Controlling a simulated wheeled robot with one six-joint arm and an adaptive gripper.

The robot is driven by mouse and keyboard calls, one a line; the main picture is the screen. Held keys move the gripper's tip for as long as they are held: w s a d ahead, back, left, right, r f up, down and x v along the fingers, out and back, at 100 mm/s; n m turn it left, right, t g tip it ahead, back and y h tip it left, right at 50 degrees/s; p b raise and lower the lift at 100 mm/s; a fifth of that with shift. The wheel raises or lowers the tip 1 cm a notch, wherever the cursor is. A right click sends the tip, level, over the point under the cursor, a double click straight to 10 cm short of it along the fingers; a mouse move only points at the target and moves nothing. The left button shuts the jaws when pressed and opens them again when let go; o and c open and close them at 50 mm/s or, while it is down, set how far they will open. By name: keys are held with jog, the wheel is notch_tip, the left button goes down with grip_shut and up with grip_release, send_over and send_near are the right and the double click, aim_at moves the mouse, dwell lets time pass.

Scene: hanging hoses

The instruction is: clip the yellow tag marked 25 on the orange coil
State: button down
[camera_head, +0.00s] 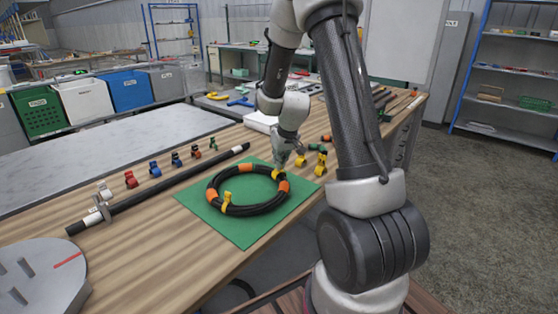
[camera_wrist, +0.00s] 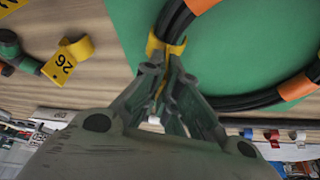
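The coil (camera_head: 262,209) is a black hose ring with several orange bands, lying on a green mat (camera_head: 240,232). One yellow tag (camera_head: 227,198) sits on its near left side. My gripper (camera_head: 287,158) is over the coil's far right side. In the wrist view, my gripper (camera_wrist: 168,72) has its fingers close together on a yellow tag (camera_wrist: 163,46), whose curved clip lies against the black hose (camera_wrist: 173,20). The fingers hide much of this tag and its number cannot be read. A loose yellow tag marked 26 (camera_wrist: 66,62) lies apart on the table.
More yellow tags (camera_head: 321,164) lie right of the mat. A straight black hose (camera_head: 165,187) lies left of it, with red, blue and green clips (camera_head: 131,179) along its far side. A grey round fixture with pegs (camera_head: 45,278) stands at the near left.

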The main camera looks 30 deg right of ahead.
jog(key=shift+f, duration=0.5)
dwell(0.3)
jog(key=c, duration=1.6)
grip_release()
jog(key=shift+o, duration=0.2)
jog(key=v, duration=1.2)
jog(key=s+a+r, duration=0.2)
jog(key=s+r, duration=0.2)
jog(key=s, duration=0.4)
jog(key=s+a+r, duration=0.2)
jog(key=s+r, duration=0.2)
jog(key=s, duration=0.5)
jog(key=s+a+r, duration=0.3)
jog(key=s+r, duration=0.1)
jog(key=s, duration=0.5)
jog(key=shift+s+r, duration=0.15)
jog(key=shift+r, duration=0.2)
